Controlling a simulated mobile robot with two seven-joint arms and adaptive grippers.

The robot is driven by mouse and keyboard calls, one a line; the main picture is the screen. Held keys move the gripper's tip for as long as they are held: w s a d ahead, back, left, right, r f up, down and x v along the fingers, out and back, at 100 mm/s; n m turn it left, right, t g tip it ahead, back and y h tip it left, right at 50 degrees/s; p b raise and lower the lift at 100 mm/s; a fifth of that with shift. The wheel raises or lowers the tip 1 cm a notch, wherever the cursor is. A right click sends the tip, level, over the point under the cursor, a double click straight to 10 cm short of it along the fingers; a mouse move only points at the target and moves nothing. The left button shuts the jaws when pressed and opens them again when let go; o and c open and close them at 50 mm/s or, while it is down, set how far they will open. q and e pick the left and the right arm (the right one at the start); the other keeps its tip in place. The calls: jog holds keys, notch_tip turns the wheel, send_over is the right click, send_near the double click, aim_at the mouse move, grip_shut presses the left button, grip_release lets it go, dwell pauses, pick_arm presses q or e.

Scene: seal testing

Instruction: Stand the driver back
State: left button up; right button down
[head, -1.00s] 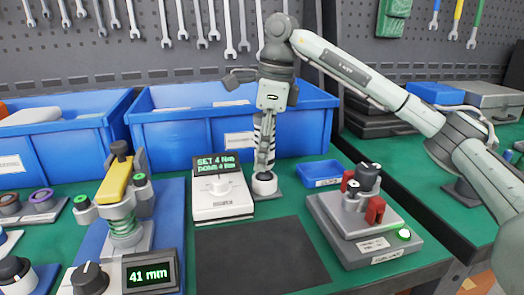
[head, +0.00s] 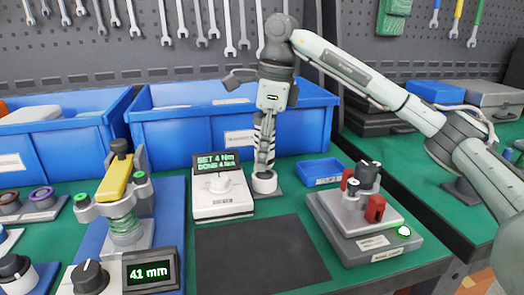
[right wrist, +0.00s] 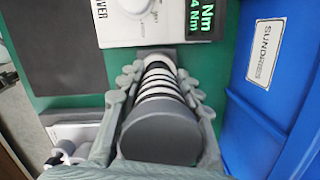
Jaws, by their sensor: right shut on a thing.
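The driver (right wrist: 160,135) is a grey cylinder with pale rings, seen close from its end in the right wrist view. My right gripper (head: 264,150) is shut on it, with a finger along each side (right wrist: 162,100). In the head view the gripper points down and the driver is upright, its lower end at the white ring of a small stand (head: 265,184). The fingers hide much of the driver, and I cannot tell how deep it sits in the ring. My left gripper is not in view.
A white driver controller (head: 222,200) with a green display stands left of the stand. A blue bin (head: 180,135) is close behind. A small blue tray (head: 320,172) and a grey fixture (head: 365,220) are to the right. A bare dark mat (head: 260,255) lies in front.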

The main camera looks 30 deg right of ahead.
aim_at(261, 115)
jog(key=c, duration=1)
grip_release()
notch_tip(261, 115, up, 6)
jog(key=p, duration=0.4)
jog(key=shift+p, duration=0.35)
jog(key=shift+r, duration=1.5)
